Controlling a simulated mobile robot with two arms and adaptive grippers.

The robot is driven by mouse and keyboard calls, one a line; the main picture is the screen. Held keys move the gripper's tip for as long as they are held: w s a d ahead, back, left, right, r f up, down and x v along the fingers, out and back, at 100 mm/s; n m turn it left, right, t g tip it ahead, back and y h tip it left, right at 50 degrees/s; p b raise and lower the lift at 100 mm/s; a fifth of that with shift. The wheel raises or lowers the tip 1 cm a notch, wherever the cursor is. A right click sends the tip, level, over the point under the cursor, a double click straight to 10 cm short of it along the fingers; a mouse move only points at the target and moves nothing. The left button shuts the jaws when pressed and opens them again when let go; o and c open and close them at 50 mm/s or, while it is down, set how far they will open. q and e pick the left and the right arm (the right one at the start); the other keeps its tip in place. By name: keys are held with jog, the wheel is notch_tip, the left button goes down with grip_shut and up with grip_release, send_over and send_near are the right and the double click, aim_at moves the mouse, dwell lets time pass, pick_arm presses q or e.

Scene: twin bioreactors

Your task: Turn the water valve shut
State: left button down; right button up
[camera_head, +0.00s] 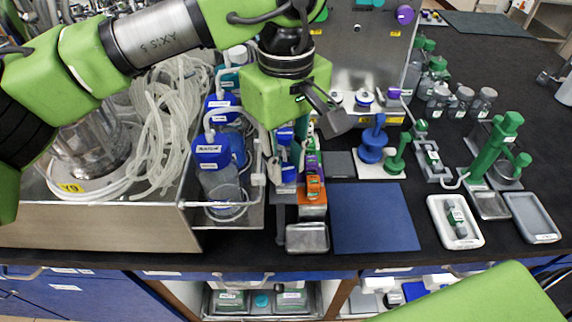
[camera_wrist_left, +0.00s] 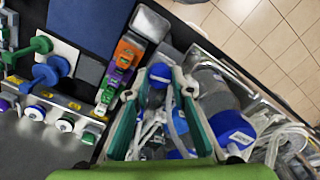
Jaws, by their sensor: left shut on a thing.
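My left gripper (camera_head: 305,125) reaches down from the upper left over a narrow row of coloured fittings beside the bottle tray. In the left wrist view its two fingers (camera_wrist_left: 160,85) stand either side of a blue part (camera_wrist_left: 160,73), and it is shut on this part. The blue part, which I take for the water valve, also shows below the gripper in the head view (camera_head: 286,138). Orange (camera_head: 315,188) and purple (camera_head: 312,163) fittings sit close to it. The exact contact and the handle's angle are hidden. My right gripper is not in view.
Blue-capped bottles (camera_head: 213,155) with tubing crowd the metal tray on the left. A blue mat (camera_head: 373,218) lies bare to the right. A blue spool (camera_head: 373,140) and a green stand (camera_head: 493,145) rise beyond it. A small metal dish (camera_head: 307,238) is near the front edge.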

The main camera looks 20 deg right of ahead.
aim_at(286, 169)
pick_arm(q)
jog(key=shift+m+b, duration=0.3)
jog(key=shift+m, duration=0.9)
jog(key=c, duration=1.8)
grip_release()
notch_tip(286, 169, up, 12)
jog(key=shift+r, duration=0.1)
